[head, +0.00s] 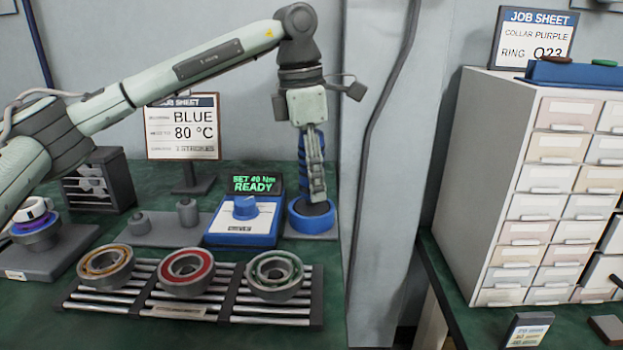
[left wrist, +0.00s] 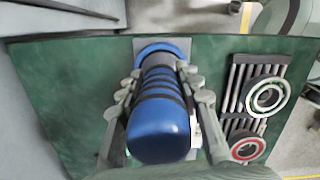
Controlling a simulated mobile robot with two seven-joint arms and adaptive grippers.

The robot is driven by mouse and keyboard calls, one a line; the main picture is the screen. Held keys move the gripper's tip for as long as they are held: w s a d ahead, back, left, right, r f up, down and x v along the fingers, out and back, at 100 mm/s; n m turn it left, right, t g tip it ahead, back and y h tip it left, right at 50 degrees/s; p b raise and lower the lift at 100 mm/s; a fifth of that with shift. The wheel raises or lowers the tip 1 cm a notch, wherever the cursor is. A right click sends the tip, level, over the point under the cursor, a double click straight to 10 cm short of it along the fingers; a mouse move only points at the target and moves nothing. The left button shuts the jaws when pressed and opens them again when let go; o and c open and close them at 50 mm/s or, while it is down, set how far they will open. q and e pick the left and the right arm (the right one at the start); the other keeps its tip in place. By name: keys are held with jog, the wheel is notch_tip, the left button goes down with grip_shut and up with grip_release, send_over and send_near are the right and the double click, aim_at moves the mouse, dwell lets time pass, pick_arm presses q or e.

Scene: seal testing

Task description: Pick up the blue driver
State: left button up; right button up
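The blue driver (head: 303,150) stands upright in a holder with a blue ring (head: 311,219) on a grey base, on the green bench. In the left wrist view the driver's blue, dark-banded handle (left wrist: 160,115) points up at the camera. My left gripper (head: 318,194) is lowered over the driver, pointing down. Its two fingers (left wrist: 162,74) lie on either side of the handle, very close to it. Whether they press on it is not clear. The driver's lower end is hidden by the fingers and ring. My right gripper is not in view.
A blue torque unit (head: 243,215) reading "SET 40 Nm READY" stands just left of the holder. A rack (head: 190,303) with three bearings lies in front. A grey post (head: 384,200) rises close on the right, before a drawer cabinet (head: 495,200).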

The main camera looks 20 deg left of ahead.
pick_arm(q)
jog(key=c, duration=0.5)
grip_shut()
jog(key=shift+r, duration=0.15)
